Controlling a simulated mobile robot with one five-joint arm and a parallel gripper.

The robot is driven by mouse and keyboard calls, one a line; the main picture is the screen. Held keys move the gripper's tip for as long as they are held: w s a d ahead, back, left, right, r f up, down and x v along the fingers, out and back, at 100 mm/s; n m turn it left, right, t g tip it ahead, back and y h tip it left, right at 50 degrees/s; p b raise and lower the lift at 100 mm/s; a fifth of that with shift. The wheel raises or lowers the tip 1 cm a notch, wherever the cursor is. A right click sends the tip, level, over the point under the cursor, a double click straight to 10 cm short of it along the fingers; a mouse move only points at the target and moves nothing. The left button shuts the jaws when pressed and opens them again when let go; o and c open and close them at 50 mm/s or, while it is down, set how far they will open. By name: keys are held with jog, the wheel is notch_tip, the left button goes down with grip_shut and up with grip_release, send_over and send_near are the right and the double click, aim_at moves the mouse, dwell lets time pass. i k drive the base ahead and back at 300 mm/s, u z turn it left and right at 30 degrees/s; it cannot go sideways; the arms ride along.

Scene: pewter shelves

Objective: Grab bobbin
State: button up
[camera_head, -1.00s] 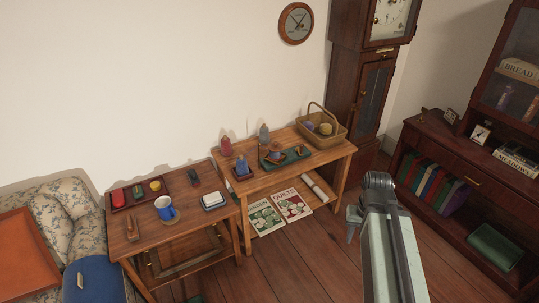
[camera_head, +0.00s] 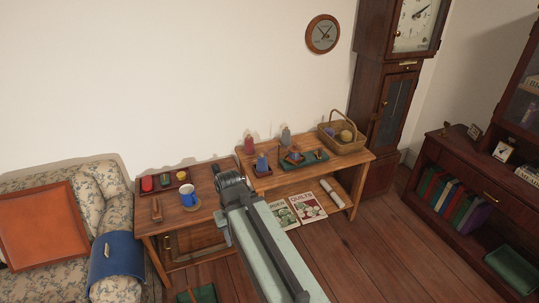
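I cannot clearly pick out the bobbin. Small candidates are a thin wooden piece (camera_head: 156,209) on the left table's front left and a small wooden piece (camera_head: 320,153) on the green mat (camera_head: 311,160) on the right table. A blue piece (camera_head: 262,162) stands on a small dark tray at the right table's left end. My gripper (camera_head: 229,184) is at the end of my arm, in front of the left table's right end in the picture. Its fingers are too unclear to show a gap or anything held.
The left table (camera_head: 175,220) bears a dark red tray (camera_head: 147,194) and a blue mug (camera_head: 188,200). A wicker basket (camera_head: 350,147) stands on the right table (camera_head: 278,180). A sofa (camera_head: 40,255) is left and a bookcase (camera_head: 455,165) right. Wooden floor lies open between.

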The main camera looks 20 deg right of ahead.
aim_at(295, 150)
jog(key=u, duration=0.05)
jog(key=i, duration=1.5)
jog(key=z, duration=0.05)
